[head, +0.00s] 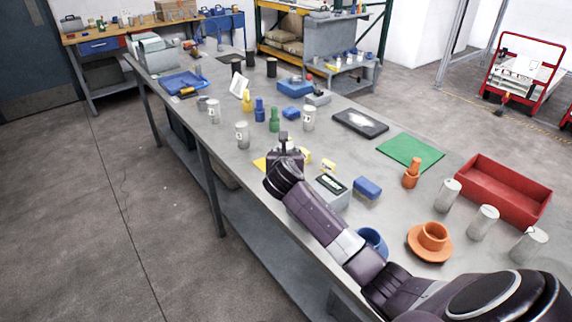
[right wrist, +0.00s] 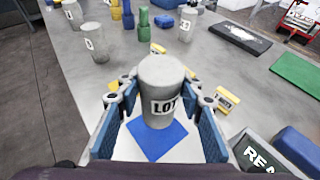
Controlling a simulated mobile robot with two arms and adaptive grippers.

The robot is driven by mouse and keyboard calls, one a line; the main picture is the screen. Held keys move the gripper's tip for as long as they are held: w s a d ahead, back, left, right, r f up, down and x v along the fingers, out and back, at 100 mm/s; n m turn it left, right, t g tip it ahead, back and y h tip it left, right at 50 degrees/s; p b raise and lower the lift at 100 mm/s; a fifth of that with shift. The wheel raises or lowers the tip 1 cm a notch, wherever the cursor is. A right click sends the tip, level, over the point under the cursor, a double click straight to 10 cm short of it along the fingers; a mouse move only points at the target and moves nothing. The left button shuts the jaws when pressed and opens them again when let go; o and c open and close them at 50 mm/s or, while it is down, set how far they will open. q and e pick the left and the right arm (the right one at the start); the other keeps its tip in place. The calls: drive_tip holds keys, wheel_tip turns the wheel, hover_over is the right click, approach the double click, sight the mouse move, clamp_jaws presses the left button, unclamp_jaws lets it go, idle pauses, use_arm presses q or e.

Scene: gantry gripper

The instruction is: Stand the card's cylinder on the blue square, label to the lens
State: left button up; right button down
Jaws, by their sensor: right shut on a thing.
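My right gripper (right wrist: 160,100) is shut around a grey cylinder (right wrist: 163,72). The cylinder is upright, and its white label, reading "LOT" as far as it shows, faces the wrist camera. The blue square (right wrist: 157,142) lies below and around the cylinder's base in the right wrist view; I cannot tell whether the base touches it. In the head view my right gripper (head: 287,152) is over the near edge area of the table and hides the cylinder and square. Which item is the card is unclear; a white tilted panel (head: 242,84) stands farther back. My left gripper is out of view.
Labelled grey cylinders (head: 242,134) stand beyond the gripper, with others (head: 482,222) by the red tray (head: 505,190). Yellow tags (head: 328,165), a grey box with a dark display (head: 332,185) and a blue block (head: 367,188) are close on the right. A green mat (head: 410,151) lies farther right.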

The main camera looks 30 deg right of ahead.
drive_tip(key=shift+f, duration=2.4)
drive_tip(key=c, duration=1.3)
unclamp_jaws()
drive_tip(key=shift+f, duration=0.1)
drive_tip(key=v, duration=1.2)
